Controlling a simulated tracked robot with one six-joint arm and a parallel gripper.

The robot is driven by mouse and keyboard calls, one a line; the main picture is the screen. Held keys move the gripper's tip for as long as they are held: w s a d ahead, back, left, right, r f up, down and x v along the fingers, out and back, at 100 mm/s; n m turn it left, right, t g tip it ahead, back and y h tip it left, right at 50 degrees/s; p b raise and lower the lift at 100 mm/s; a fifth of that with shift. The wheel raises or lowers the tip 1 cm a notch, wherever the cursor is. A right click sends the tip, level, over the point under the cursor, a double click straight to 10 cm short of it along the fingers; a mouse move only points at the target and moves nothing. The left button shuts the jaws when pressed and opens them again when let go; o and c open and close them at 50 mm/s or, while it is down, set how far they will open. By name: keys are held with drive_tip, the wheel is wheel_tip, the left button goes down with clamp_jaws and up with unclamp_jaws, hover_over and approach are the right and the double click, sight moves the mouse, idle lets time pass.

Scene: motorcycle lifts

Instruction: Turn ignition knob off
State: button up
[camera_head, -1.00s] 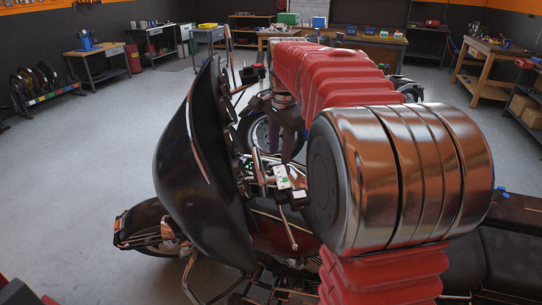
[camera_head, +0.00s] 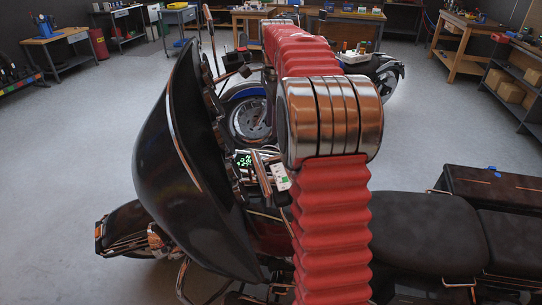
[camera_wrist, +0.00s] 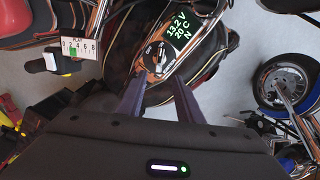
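The ignition knob (camera_wrist: 160,58) is a small knob on a dark dial in a chrome panel, seen in the wrist view. The dial has white lettering, partly too small to read. Beside it a display (camera_wrist: 178,33) glows green with "13.2 V, 20 C, N"; it also shows in the head view (camera_head: 243,160). My gripper (camera_wrist: 159,80) is open, its two dark fingers apart and empty. In the wrist picture the knob lies just beyond and between the fingertips; I cannot tell the remaining distance. My arm hides the gripper in the head view.
The motorcycle's black fairing (camera_head: 180,165) rises left of the panel, and its seat (camera_head: 425,235) is at right. A white card marked "PLAY" (camera_wrist: 80,47) sits near the panel. Another motorcycle's wheel (camera_head: 250,118) stands behind. Workbenches (camera_head: 460,48) line the back; the grey floor between is open.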

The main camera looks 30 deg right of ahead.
sight(272, 158)
drive_tip(key=f, duration=0.9)
drive_tip(key=w+f, duration=0.1)
drive_tip(key=f, duration=0.3)
drive_tip(key=shift+d+f, duration=0.2)
drive_tip(key=shift+f, duration=0.15)
drive_tip(key=shift+c, duration=0.6)
clamp_jaws()
